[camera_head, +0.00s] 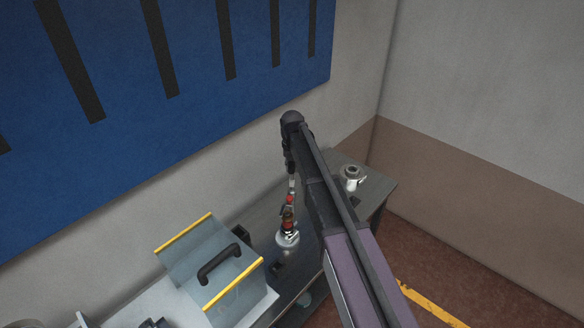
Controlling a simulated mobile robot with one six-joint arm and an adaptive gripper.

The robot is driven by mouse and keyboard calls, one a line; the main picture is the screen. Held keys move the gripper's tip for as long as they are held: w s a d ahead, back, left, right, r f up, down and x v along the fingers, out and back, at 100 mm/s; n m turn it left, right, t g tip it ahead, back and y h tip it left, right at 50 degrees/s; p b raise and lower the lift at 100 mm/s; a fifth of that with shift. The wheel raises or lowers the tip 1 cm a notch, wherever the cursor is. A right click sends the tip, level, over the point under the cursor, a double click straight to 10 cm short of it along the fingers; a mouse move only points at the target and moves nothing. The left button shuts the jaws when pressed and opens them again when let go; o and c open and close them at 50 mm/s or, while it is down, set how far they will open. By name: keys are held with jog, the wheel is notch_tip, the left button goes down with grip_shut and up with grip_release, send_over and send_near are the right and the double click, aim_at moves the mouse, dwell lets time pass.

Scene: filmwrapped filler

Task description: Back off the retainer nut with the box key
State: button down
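My arm reaches over a grey bench (258,232) and bends down at its far end. My gripper (288,218) points down there, small and dark with red parts near it. It is just above a pale round fitting (288,240) on the bench. I cannot tell whether the gripper touches this fitting, whether its fingers are open or shut, or whether it holds anything. A second pale metal fitting (351,174) with a round top stands at the bench's right end. I cannot make out the retainer nut or the box key for certain at this size.
A grey-blue carrier (183,262) with yellow edges and a black handle stands left of the gripper. A blue wall panel (190,130) with black strips hangs behind. My arm hides part of the bench. A yellow floor line (430,305) runs at the lower right.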

jog(key=shift+r, duration=0.2)
jog(key=shift+r+p, duration=2.85)
jog(key=shift+p, duration=0.15)
jog(key=shift+m, duration=2)
jog(key=shift+m, duration=2)
jog(key=shift+m, duration=0.3)
jog(key=shift+m, duration=1.7)
